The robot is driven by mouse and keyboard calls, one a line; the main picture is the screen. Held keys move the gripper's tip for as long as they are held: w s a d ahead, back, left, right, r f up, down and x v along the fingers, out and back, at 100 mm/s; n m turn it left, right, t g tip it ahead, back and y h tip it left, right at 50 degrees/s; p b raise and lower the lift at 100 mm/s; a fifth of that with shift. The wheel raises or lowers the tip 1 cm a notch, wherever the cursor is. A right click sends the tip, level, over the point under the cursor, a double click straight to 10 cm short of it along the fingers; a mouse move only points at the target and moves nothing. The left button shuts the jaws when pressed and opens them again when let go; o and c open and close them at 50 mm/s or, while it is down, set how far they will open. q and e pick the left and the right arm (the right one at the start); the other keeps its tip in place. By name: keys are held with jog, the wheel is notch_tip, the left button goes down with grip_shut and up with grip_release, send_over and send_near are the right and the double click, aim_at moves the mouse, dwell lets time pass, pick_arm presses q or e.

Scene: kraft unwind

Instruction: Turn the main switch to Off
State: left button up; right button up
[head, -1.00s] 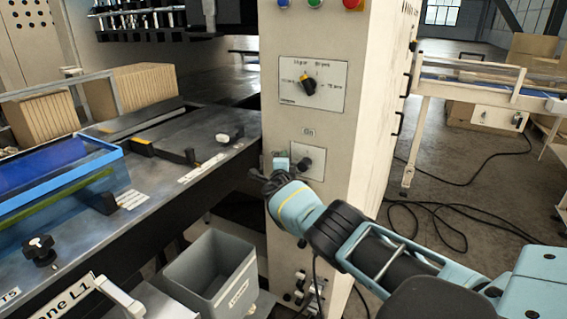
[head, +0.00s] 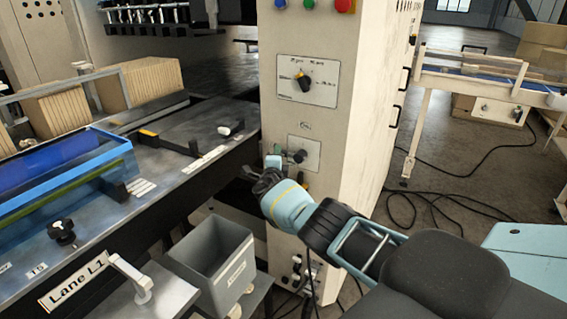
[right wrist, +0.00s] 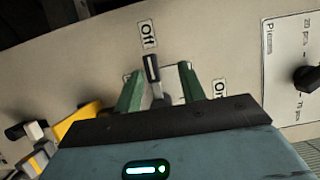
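The main switch (head: 298,156) is a small dark handle on a pale plate on the cabinet front; in the right wrist view the handle (right wrist: 152,68) has a white line. Its tip points towards the Off label (right wrist: 148,33) there; the On label (right wrist: 219,89) is to the right. My right gripper (head: 288,168) is at the switch, and in the right wrist view its two green fingers (right wrist: 160,80) stand apart, one on each side of the handle. Gaps show beside the handle, so it does not look clamped. My left gripper is not in view.
A larger rotary selector (head: 304,82) sits above the switch, with coloured buttons (head: 313,4) higher up. A grey bin (head: 212,262) stands below left. The machine table (head: 190,125) is close on the left. Cables (head: 430,205) lie on the floor to the right.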

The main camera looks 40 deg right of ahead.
jog(key=shift+s+a+f, duration=0.3)
jog(key=shift+s+f, duration=0.05)
jog(key=shift+s, duration=0.15)
jog(key=shift+s+a+f, duration=0.3)
jog(key=shift+s+f, duration=0.05)
jog(key=shift+s, duration=0.1)
